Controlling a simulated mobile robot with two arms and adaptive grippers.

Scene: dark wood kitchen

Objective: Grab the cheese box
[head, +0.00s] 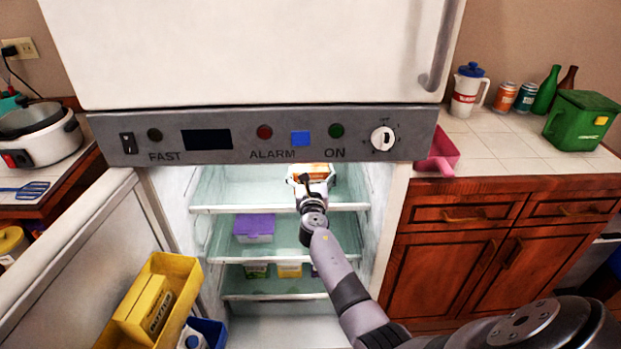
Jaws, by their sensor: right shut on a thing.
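The fridge stands open below its control panel. My right arm reaches into it, and my right gripper (308,184) is at the top shelf (235,209), shut on a small box with an orange and white top (313,168). The gripper hides the near side of this box, and the panel edge is just above it. I cannot read a label, so whether it is the cheese box is not certain. My left gripper is not in view.
A purple-lidded container (254,227) sits on the middle shelf, with several small tubs below. The open fridge door (85,255) at left holds a yellow bin (185,268) with a yellow box (148,308). Wooden cabinets (440,265) stand close at right.

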